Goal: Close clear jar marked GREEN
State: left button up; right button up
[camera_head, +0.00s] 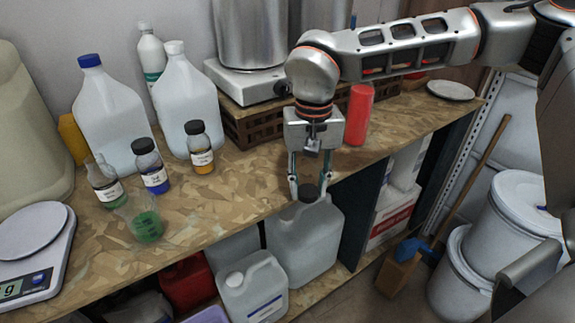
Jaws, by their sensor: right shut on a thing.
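The clear jar (106,187) with a white label stands at the left of the workbench. It holds a little green content, its mouth has no dark lid, and the label is too small to read surely. My right gripper (308,190) points down at the bench's front edge, far right of the jar. Its fingers are shut on a black cap (308,193). The cap appears in front of the top of a grey jerrycan (303,240); I cannot tell whether they touch. My left gripper is not in view.
Black-lidded blue (151,167) and orange (200,149) jars stand right of the clear jar. A clear vessel with green content (147,226) stands in front. A scale (35,245) is at left, white jugs (112,118) behind. The bench middle (240,185) is clear.

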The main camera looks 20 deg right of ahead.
aim_at(103, 178)
jog(key=k+l, duration=0.2)
jog(key=l, duration=0.2)
jog(key=k+l, duration=0.45)
jog(key=l, duration=0.3)
jog(key=k+l, duration=0.2)
jog(key=l, duration=0.2)
jog(key=k+z, duration=0.05)
